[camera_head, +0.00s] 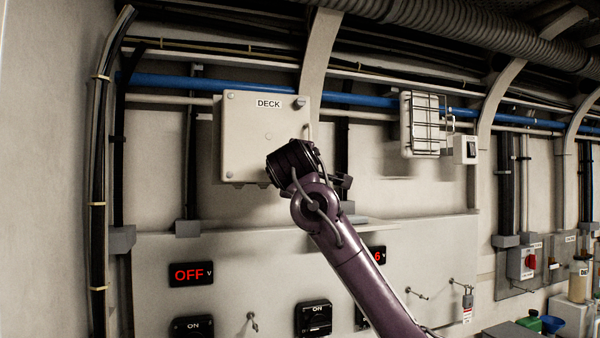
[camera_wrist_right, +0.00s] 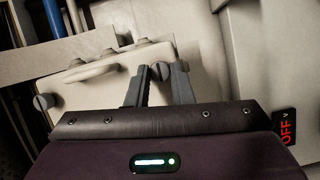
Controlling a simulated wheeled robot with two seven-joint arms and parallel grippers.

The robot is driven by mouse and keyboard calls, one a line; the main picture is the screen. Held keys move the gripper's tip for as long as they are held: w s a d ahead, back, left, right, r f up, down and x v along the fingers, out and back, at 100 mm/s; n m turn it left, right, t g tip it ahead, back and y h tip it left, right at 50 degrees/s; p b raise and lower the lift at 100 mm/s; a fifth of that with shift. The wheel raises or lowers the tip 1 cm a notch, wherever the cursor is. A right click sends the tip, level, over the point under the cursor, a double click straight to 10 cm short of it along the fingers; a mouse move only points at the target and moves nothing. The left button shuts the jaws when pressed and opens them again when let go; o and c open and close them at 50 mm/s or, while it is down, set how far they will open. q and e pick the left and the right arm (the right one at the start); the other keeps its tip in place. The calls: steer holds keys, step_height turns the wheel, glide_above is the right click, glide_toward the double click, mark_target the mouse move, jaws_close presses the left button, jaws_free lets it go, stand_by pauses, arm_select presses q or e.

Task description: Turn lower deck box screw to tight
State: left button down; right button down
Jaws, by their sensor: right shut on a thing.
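The light grey deck box (camera_head: 243,140), labelled DECK, is fixed to the wall in the head view. Its cover also shows in the wrist view (camera_wrist_right: 112,92). My right gripper (camera_wrist_right: 160,82) has its two dark fingers on either side of the round slotted lower screw (camera_wrist_right: 160,70), shut on it. In the head view my right gripper is at the box's lower right corner and hides that screw. The upper screw (camera_head: 300,102) is at the box's upper right corner; it shows at the left of the wrist view (camera_wrist_right: 43,102). My left gripper is not in view.
A blue pipe (camera_head: 175,82) runs behind the box. A caged lamp (camera_head: 420,124) and a small switch box (camera_head: 465,149) are to the right. Below is a panel with a red OFF display (camera_head: 191,273) and black ON switches (camera_head: 314,318).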

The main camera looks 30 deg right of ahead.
steer(key=c, duration=1.3)
jaws_free()
steer(key=b+v, duration=0.3)
steer(key=v, duration=0.4)
steer(key=shift+s+a+b, duration=0.2)
steer(key=shift+s+b, duration=0.1)
